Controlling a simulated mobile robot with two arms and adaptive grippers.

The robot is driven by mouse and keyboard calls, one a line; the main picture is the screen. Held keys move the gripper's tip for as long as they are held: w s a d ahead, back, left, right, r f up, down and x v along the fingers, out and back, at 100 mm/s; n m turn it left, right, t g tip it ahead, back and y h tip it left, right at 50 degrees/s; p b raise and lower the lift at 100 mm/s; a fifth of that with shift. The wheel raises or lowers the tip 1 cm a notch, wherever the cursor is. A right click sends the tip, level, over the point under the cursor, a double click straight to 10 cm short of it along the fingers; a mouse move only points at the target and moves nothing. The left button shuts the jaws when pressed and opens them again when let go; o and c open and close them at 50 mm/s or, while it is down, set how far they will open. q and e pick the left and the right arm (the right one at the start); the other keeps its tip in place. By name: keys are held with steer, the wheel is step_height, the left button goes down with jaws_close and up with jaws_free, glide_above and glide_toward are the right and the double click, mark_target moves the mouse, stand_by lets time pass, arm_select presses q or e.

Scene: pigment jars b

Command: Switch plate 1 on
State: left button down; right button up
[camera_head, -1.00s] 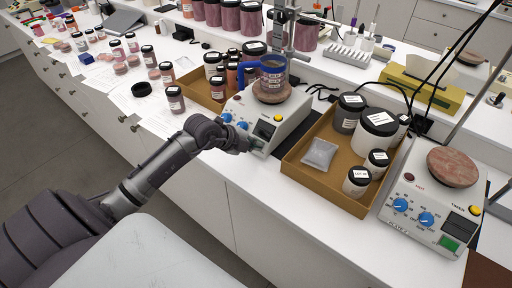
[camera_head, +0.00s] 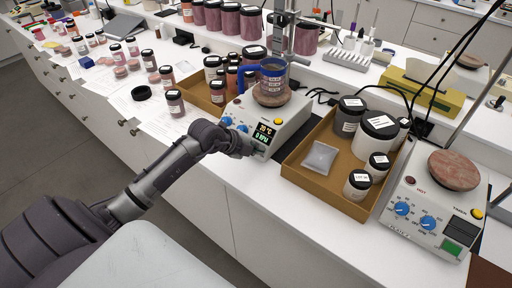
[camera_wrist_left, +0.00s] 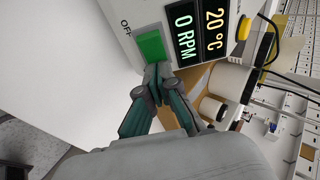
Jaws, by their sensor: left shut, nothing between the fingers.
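The near-left hotplate (camera_head: 290,117) is a white box with blue knobs, a yellow button and a lit display (camera_head: 263,132). In the left wrist view the display (camera_wrist_left: 198,30) reads 20 °C and 0 RPM. A blue-handled beaker (camera_head: 273,80) stands on its round top. My left gripper (camera_head: 246,146) is at the hotplate's front face, shut and empty. In the left wrist view its fingertips (camera_wrist_left: 158,77) are at the lower edge of the green switch (camera_wrist_left: 152,47), seemingly touching it. The word OFF shows beside the switch. My right gripper is not in view.
A cardboard tray (camera_head: 291,169) with several jars and a clear packet is right of this hotplate. A second hotplate (camera_head: 431,220) with a dark display and green switch stands further right. Several small jars and papers lie to the left. Cables run behind.

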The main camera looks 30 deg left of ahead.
arm_select(q)
steer(key=p+v, duration=0.3)
steer(key=v, duration=1.3)
steer(key=shift+d+p, duration=0.35)
steer(key=shift+p, duration=0.05)
steer(key=shift+r, duration=0.1)
